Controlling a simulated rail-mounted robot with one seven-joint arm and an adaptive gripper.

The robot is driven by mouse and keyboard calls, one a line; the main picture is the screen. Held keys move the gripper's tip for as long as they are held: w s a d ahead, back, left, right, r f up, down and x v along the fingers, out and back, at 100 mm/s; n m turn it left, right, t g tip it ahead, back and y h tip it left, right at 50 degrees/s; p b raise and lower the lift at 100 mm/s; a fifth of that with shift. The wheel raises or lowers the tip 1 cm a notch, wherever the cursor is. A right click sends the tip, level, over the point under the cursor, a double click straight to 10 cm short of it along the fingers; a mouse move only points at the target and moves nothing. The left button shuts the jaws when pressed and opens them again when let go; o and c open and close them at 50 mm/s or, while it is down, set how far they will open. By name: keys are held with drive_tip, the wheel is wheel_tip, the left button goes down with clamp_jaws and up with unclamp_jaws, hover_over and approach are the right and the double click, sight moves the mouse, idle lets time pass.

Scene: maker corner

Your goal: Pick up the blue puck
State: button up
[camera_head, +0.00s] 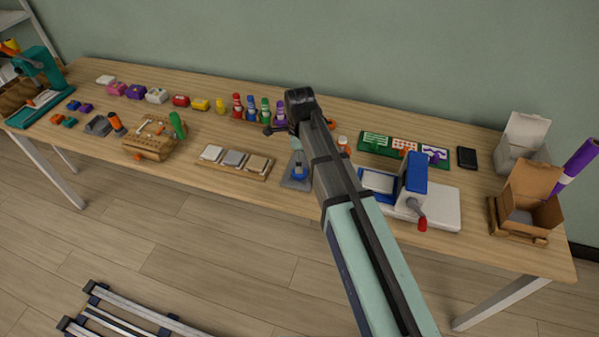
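A small round blue piece (299,172), which may be the blue puck, sits on a grey stand (290,184) near the table's front edge. It is too small to be sure, and my arm covers its right side. My gripper (273,128) is over the middle of the table, behind the stand in the picture and apart from the blue piece. Only a dark part of it shows to the left of my wrist; the rest is hidden by my arm. I cannot see whether it holds anything.
A wooden tray with pale tiles (236,174) lies left of the stand. A blue and white machine (412,178) with a red-handled crank stands to the right. Coloured bottles (238,106) line the back. An open cardboard box (530,212) is at the far right.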

drive_tip(key=shift+f+p, duration=0.8)
drive_tip(key=shift+f, duration=1.95)
drive_tip(key=c, duration=1.2)
drive_tip(key=shift+c, duration=0.2)
drive_tip(key=shift+r, duration=0.2)
